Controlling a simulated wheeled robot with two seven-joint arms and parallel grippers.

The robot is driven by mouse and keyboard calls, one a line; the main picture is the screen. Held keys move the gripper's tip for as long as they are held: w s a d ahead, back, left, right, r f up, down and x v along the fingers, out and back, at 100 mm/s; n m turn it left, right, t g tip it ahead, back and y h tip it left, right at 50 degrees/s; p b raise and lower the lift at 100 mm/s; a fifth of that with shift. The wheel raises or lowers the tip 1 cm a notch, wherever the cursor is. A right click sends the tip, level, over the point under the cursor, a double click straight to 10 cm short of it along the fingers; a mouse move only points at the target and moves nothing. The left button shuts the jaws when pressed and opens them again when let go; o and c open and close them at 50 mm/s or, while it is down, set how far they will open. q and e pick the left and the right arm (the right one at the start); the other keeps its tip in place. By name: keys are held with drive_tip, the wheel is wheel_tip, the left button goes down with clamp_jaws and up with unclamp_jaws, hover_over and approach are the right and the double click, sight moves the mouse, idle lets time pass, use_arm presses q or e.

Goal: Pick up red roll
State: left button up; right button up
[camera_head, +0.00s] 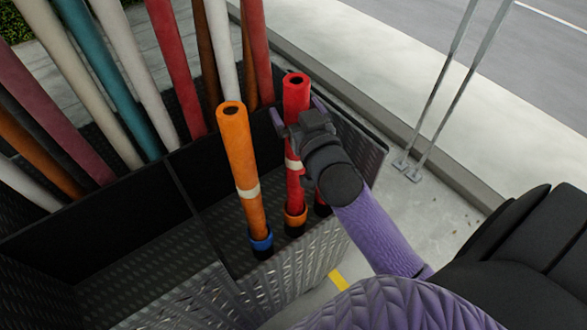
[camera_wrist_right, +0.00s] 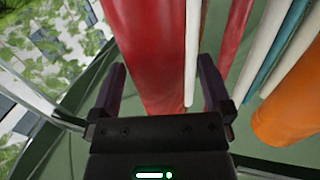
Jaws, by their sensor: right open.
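The red roll (camera_head: 296,88) stands nearly upright in the front right compartment of the dark metal bin (camera_head: 215,215). It has a pale band and an orange ring near its foot. My right gripper (camera_head: 298,114) is open around its upper part, with one finger at each side. In the right wrist view, the red roll (camera_wrist_right: 148,50) is between the open fingers (camera_wrist_right: 160,85), with a gap to the right finger; contact on the left is unclear. The gripper hides part of the roll in the head view. My left gripper is not in view.
An orange roll (camera_head: 238,150) stands just left of the red one. Another red piece (camera_head: 322,205) shows low behind my arm. Several coloured rolls lean in the back compartments. A bin wall (camera_head: 358,140) is right of the gripper. Two metal poles (camera_head: 440,90) stand beyond.

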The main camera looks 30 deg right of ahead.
drive_tip(key=shift+w+d+f, duration=0.1)
drive_tip(key=shift+w+d, duration=0.1)
drive_tip(key=shift+w, duration=0.2)
drive_tip(key=shift+a, duration=0.1)
clamp_jaws()
